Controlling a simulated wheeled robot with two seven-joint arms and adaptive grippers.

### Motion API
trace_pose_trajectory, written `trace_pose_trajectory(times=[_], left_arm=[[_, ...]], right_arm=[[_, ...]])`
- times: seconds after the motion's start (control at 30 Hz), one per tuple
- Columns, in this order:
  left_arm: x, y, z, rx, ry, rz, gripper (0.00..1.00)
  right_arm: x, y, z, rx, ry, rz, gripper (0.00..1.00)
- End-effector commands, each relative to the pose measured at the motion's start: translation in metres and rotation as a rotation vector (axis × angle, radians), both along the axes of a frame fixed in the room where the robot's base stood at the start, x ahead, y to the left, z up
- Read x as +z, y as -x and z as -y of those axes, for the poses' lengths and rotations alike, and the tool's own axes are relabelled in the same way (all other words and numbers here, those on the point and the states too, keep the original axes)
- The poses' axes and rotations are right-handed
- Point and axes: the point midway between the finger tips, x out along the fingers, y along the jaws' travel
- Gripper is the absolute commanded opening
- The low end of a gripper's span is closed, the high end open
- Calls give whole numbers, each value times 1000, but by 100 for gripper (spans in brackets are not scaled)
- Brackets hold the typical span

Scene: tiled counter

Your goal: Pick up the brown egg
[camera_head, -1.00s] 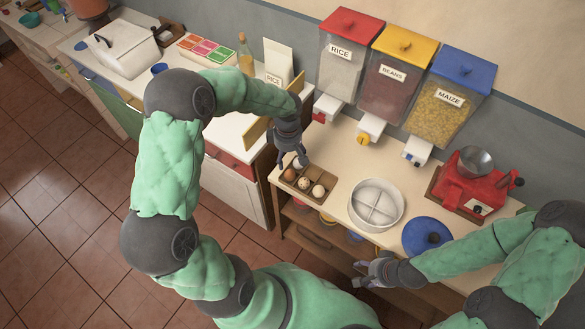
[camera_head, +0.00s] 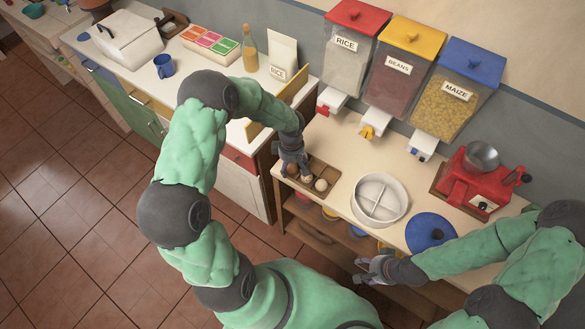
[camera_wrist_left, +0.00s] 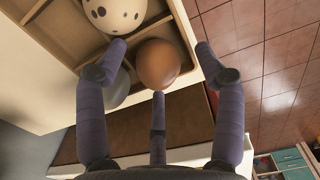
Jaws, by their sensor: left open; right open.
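The brown egg (camera_wrist_left: 158,64) sits in a compartment of the wooden egg tray (camera_wrist_left: 152,20). In the left wrist view it lies between the spread fingers of my left gripper (camera_wrist_left: 155,70), which is open around it. In the head view my left gripper (camera_head: 292,170) is over the tray's left end, and the egg (camera_head: 291,169) is mostly hidden by the fingers. Another pale egg (camera_head: 321,184) shows in the tray's right part. My right gripper (camera_head: 366,268) is open and empty, low in front of the counter.
A round white divided dish (camera_head: 380,199) stands right of the tray, then a blue lid (camera_head: 430,232) and a red grinder (camera_head: 470,185). Dispensers for rice (camera_head: 348,60), beans (camera_head: 398,80) and maize (camera_head: 446,100) hang behind. An upright wooden board (camera_head: 290,92) stands close to my left forearm.

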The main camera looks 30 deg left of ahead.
Motion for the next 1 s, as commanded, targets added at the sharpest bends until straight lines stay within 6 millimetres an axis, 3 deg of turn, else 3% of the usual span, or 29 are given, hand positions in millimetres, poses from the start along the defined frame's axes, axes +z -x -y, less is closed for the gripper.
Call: trace_pose_trajectory(times=[0.17,0.2,0.33,0.8,1.0], left_arm=[[1,0,0,0,0,0,66],[1,0,0,0,0,0,56],[1,0,0,0,0,0,34],[2,0,0,0,0,0,32],[13,0,0,-1,-1,1,32]], right_arm=[[0,0,0,0,0,0,56],[0,0,0,0,0,0,56],[0,0,0,0,0,0,56],[1,0,0,0,0,0,56],[3,0,0,0,0,0,56]])
